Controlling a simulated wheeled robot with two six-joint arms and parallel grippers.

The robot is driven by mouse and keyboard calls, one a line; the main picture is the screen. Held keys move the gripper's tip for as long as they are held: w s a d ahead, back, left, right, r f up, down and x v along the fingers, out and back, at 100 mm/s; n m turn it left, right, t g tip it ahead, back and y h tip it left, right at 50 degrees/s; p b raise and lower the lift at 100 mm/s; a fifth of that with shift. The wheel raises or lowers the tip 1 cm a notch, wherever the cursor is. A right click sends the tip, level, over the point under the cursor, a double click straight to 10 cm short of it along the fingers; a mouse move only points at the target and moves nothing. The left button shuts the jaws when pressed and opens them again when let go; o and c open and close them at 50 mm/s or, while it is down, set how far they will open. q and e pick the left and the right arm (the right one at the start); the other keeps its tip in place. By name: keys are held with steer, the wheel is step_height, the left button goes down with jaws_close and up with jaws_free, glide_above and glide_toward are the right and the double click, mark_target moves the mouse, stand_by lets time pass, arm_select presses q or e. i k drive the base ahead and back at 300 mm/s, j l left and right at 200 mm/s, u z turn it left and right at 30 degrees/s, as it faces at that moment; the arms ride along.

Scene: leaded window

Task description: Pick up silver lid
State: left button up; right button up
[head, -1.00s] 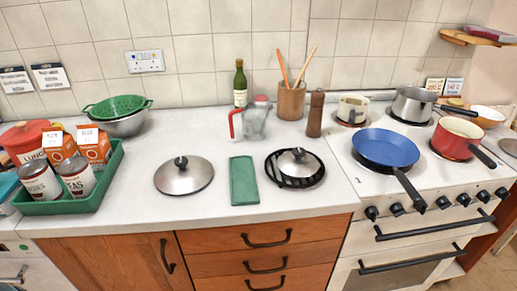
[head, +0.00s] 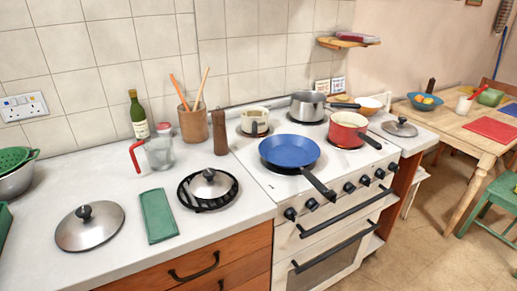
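Three silver lids with black knobs show in the head view. The largest lid (head: 88,230) lies flat on the worktop at the front left. A smaller lid (head: 209,185) sits on a black round trivet (head: 196,207) near the worktop's right end. A third lid (head: 400,128) lies on the small counter right of the cooker. Neither of my grippers is in view.
A green folded cloth (head: 158,215) lies between the two left lids. A glass jug (head: 159,153), green bottle (head: 137,116) and utensil pot (head: 193,124) stand behind. The cooker holds a blue frying pan (head: 289,150), a red saucepan (head: 348,130) and a steel saucepan (head: 307,106).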

mark_target(399, 128)
steer(key=i+l, duration=0.25)
steer(key=l, duration=0.2)
steer(key=i+l, duration=0.25)
steer(key=l, duration=0.15)
steer(key=i+l, duration=0.25)
steer(key=l, duration=0.2)
steer(key=i+l, duration=0.2)
steer(key=l, duration=0.25)
steer(key=i+l, duration=0.25)
steer(key=l, duration=0.15)
steer(key=i+l, duration=0.25)
steer(key=l, duration=0.2)
steer(key=i+l, duration=0.25)
steer(key=l, duration=0.2)
